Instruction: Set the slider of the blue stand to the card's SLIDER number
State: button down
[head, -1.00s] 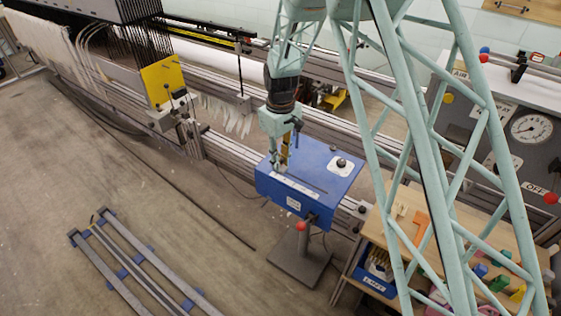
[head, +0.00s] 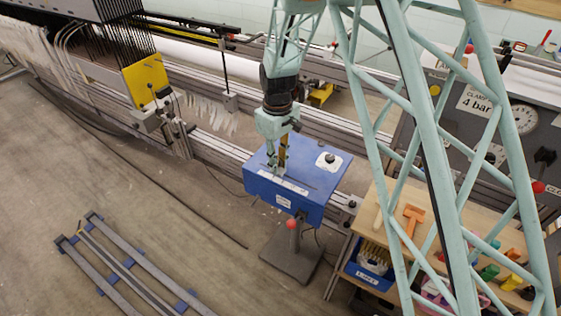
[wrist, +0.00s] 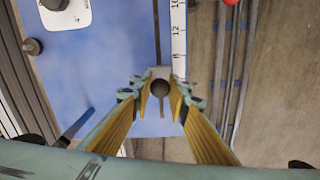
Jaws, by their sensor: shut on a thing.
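The blue stand (head: 318,200) has a flat blue top with a dark slot, a white number scale and a post on a grey foot. My gripper (head: 279,170) points down over the left part of the top. No card with a SLIDER number can be read.
A white plate with a dark knob (head: 328,160) is on the stand's top. A wooden bench (head: 380,215) with coloured parts and a blue bin (head: 369,281) stands right. A sign (head: 478,104) reads 4 bar.

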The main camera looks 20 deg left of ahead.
jog(key=c, duration=2.5)
grip_release()
jog(key=shift+a, duration=0.1)
notch_tip(320, 180, up, 12)
